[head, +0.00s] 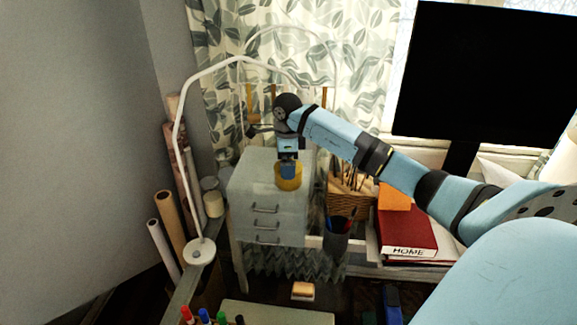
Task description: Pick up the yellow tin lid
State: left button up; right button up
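The yellow tin lid (281,183) is on top of the grey drawer unit (243,181), near the unit's right front part. It looks like a short yellow round shape, and its middle is partly covered by my gripper. My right arm comes in from the right, and its gripper (289,172) points down at the yellow lid, overlapping it in the picture. The fingertips are small and hidden against the lid, so I cannot tell whether they are open or closed, or touching it. My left gripper is not in view.
A white curved lamp (177,150) arches over the unit from the left. Jars (213,202) stand at its left. A wicker basket (346,203), a pen cup (336,236) and a red HOME binder (408,232) are at the right. A black monitor (487,75) is behind.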

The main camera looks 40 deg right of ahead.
jog(key=c, duration=0.7)
